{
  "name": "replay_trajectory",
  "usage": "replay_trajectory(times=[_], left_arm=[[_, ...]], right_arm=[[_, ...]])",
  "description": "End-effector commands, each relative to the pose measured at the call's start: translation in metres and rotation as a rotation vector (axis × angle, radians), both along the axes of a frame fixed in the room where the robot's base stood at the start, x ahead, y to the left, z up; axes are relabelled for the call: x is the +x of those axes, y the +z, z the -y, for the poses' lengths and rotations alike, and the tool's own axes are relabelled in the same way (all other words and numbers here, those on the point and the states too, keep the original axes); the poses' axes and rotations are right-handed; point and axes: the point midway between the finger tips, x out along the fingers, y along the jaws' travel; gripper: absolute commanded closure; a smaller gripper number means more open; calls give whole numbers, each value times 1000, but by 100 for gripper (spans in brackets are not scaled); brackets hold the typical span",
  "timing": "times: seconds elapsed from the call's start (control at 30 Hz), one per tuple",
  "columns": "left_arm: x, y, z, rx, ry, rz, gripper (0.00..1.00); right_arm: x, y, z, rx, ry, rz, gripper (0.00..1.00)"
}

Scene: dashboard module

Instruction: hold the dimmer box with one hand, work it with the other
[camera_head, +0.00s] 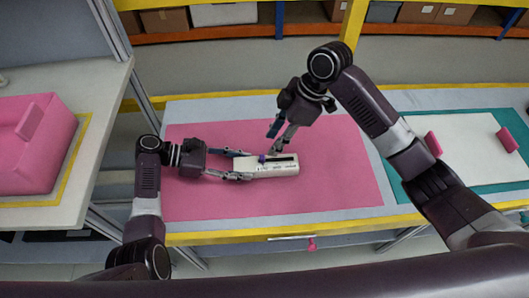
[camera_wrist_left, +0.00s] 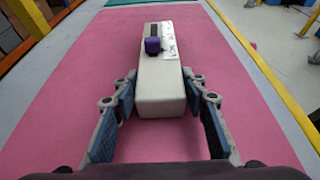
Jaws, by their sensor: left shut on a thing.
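The dimmer box (camera_head: 285,168) is a long off-white block lying on the pink mat, with a dark slot and a purple knob (camera_head: 262,158) on top. In the left wrist view the box (camera_wrist_left: 162,85) points away from me, its purple knob (camera_wrist_left: 152,45) at the near end of the slot. My left gripper (camera_head: 238,165) is shut on the box's left end, one finger along each side; its fingers also show in the left wrist view (camera_wrist_left: 160,95). My right gripper (camera_head: 271,145) points down over the box near the knob, its fingers apart. Whether it touches the box is unclear.
The pink mat (camera_head: 340,180) has free room around the box. A pink bin (camera_head: 35,150) stands on a side table at the left. A white board (camera_head: 465,145) with pink pieces lies on a teal mat at the right. A yellow post (camera_head: 353,22) rises behind.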

Motion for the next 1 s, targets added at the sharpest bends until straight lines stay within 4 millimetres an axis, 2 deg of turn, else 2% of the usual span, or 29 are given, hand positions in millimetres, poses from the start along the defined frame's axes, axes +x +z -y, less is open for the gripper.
replay_trajectory(times=[0.1, 0.3, 0.5, 0.77, 1.0], left_arm=[[0, 0, 0, 1, -1, 0, 99], [0, 0, 0, 1, -1, -1, 99], [0, 0, 0, 1, -1, -1, 99], [0, -1, 0, 1, -1, -1, 99], [0, 0, 0, 0, -1, -1, 99]], right_arm=[[-1, -24, -11, 2, -1, -4, 67], [0, -53, -22, 1, -2, -1, 67], [0, -66, -27, 0, -1, 2, 67], [0, -67, -27, 0, 0, 2, 67], [0, -67, -27, 0, -1, 2, 91]])
